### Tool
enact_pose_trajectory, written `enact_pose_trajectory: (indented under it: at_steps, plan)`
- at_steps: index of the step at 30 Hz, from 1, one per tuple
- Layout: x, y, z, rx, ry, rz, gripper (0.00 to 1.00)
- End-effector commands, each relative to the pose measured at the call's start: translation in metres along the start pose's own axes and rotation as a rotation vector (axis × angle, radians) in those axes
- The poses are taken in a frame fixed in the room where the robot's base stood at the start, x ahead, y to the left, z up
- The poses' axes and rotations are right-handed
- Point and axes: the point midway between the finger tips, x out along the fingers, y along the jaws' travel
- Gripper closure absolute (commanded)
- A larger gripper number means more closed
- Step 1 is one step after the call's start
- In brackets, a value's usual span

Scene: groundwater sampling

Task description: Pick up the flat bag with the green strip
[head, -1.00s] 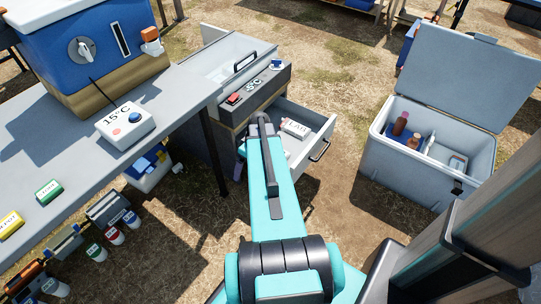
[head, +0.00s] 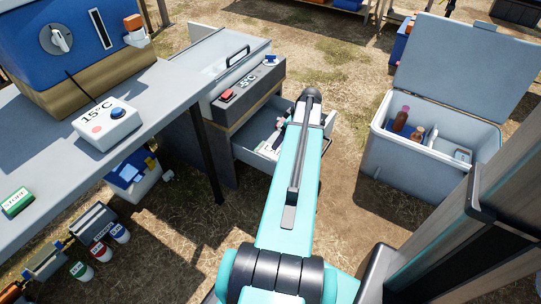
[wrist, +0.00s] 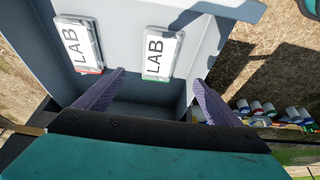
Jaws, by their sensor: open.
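In the wrist view, the flat bag with the green strip (wrist: 158,55) lies in the pale open drawer (wrist: 120,25), its LAB label facing up and the green strip at its near edge. My gripper (wrist: 158,77) is open, its two purple fingers spread to either side below this bag, with nothing seen between them. A second flat LAB bag with a red strip (wrist: 78,45) lies to the left. In the head view, my arm covers much of the open drawer (head: 250,155), and the gripper is hidden there.
A grey cooler box (head: 410,160) with its lid up stands at the right, holding brown bottles. A grey table (head: 60,160) with a 15°C control box (head: 105,125) is at the left. The drawer walls stand close around the bags.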

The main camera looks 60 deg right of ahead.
Motion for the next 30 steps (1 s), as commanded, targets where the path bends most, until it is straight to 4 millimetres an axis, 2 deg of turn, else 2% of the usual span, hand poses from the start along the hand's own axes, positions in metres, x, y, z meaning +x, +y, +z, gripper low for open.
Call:
enact_pose_trajectory:
  at_steps: [7, 11, 24, 30]
  plan:
    - [0.001, 0.001, 0.001, 0.003, -0.001, 0.0, 0.12]
    - [0.008, 0.001, 0.002, 0.004, -0.001, 0.0, 0.12]
    - [0.068, 0.002, 0.002, 0.005, -0.001, -0.001, 0.12]
    - [0.084, 0.002, 0.002, 0.006, -0.001, 0.0, 0.12]
